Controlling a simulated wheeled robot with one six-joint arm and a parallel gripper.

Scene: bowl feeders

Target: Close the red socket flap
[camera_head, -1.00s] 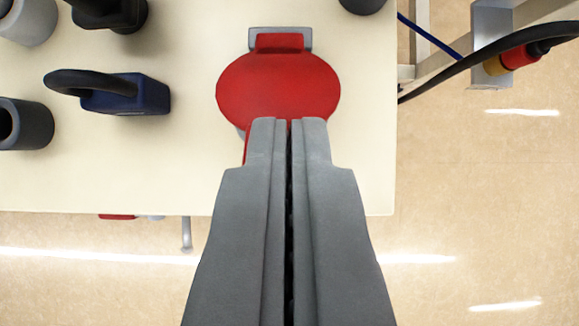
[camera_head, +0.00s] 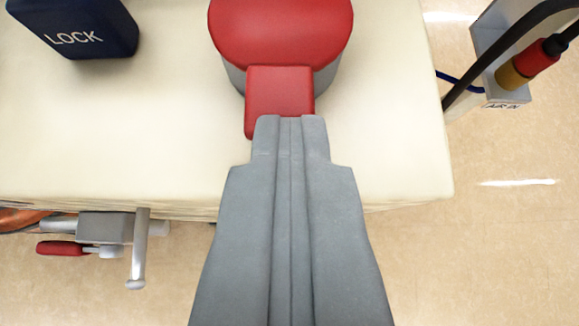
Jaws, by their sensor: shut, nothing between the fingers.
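The red socket flap (camera_head: 281,32) is a round red lid at the top middle of the picture, cut off by the top edge. It lies over a grey round socket (camera_head: 327,76). A red square tab (camera_head: 280,92) sticks out from its near side, toward me. My gripper (camera_head: 290,118) is shut and empty. Its fingertips overlap the near edge of the tab in the picture; I cannot tell whether they touch it. The part of the tab behind the fingertips is hidden.
A dark blue LOCK block (camera_head: 75,25) stands at the upper left of the cream panel (camera_head: 400,130). A metal fitting with a red handle (camera_head: 62,248) sits below the panel's edge at left. A grey AIR IN box (camera_head: 500,82) with a hose is at right.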

